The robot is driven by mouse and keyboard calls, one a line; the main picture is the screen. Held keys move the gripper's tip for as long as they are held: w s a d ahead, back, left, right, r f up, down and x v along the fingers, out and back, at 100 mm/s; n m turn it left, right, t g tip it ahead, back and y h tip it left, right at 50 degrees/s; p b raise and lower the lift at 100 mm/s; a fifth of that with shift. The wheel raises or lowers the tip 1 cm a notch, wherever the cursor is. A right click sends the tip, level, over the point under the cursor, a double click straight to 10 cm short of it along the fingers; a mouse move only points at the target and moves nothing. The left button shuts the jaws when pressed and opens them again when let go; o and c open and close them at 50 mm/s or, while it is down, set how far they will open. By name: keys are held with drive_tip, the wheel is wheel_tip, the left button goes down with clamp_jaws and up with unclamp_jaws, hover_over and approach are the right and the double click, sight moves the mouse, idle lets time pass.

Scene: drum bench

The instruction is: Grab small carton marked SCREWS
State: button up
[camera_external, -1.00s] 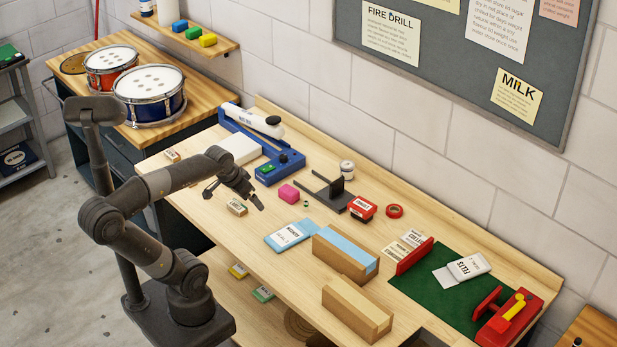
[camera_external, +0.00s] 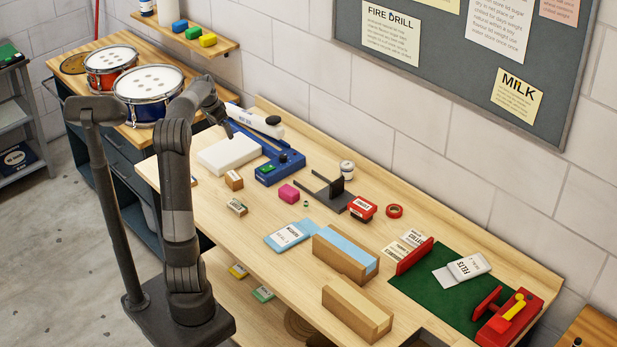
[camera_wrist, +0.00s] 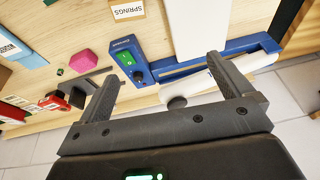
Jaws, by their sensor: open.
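No label reading SCREWS is legible in either view. Another small carton (camera_external: 237,207) with a white label, too small to read, sits nearer the bench's front edge. A sliver of a further small item (camera_external: 194,181) shows beside my arm, mostly hidden. My gripper (camera_wrist: 160,70) is open and empty, above the sealing machine; in the external view it (camera_external: 228,128) is small, near the white block.
The blue sealing machine (camera_external: 280,168) and white block (camera_external: 228,154) lie below my gripper. A pink block (camera_external: 289,193), a dark stand (camera_external: 330,190) and a red box (camera_external: 362,207) stand to the right. Larger boxes (camera_external: 345,255) occupy the bench's middle. Drums (camera_external: 150,92) stand at the left.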

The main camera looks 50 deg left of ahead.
drive_tip(key=s+a+f, duration=0.4)
drive_tip(key=a, duration=0.5)
drive_tip(key=s+a+f+t, duration=0.1)
drive_tip(key=s+a+f, duration=0.3)
drive_tip(key=a, duration=0.5)
drive_tip(key=s+a+f, duration=0.4)
drive_tip(key=a, duration=0.5)
drive_tip(key=shift+h, duration=0.3)
drive_tip(key=x, duration=0.5)
drive_tip(key=shift+f, duration=0.3)
drive_tip(key=x, duration=0.5)
drive_tip(key=shift+a+f, duration=0.1)
drive_tip(key=shift+a, duration=0.2)
drive_tip(key=c, duration=1)
drive_tip(key=shift+c, duration=0.6)
